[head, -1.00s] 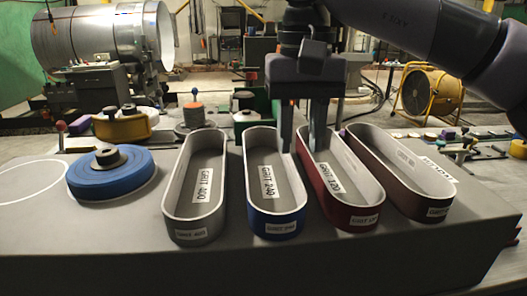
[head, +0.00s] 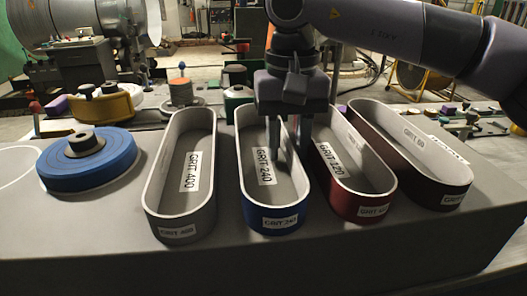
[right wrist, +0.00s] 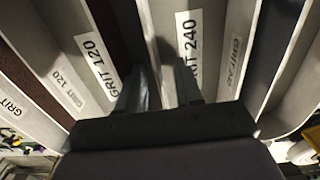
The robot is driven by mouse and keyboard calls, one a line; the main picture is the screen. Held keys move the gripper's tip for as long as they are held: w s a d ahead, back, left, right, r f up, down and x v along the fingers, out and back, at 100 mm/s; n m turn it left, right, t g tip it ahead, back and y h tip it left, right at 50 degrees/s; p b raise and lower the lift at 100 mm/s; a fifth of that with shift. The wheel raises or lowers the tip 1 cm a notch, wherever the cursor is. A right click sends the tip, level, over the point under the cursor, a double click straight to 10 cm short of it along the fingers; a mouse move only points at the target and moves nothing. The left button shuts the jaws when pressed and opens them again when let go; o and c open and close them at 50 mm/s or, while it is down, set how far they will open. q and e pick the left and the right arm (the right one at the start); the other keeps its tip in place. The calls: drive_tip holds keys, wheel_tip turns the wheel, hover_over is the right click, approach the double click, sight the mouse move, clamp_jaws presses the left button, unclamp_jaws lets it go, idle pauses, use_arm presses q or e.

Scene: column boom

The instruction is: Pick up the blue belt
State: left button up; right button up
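The blue belt (head: 254,210), labelled GRIT 240, stands on edge as a long loop on the grey table, between the grey GRIT 400 belt (head: 160,215) and the red GRIT 120 belt (head: 345,205). My right gripper (head: 290,150) is open over the far right part of the blue belt. One finger is inside its loop and the other is to the right, toward the red belt. In the right wrist view, the spread fingers (right wrist: 164,90) straddle the blue belt's wall near its GRIT 240 label; contact cannot be told. My left gripper is out of view.
A dark maroon belt (head: 440,195) stands at the right. A blue disc (head: 88,165) with a dark knob lies at the left. Several small parts and spools stand behind. The table's front is clear.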

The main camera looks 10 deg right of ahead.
clamp_jaws()
drive_tip(key=shift+r, duration=0.15)
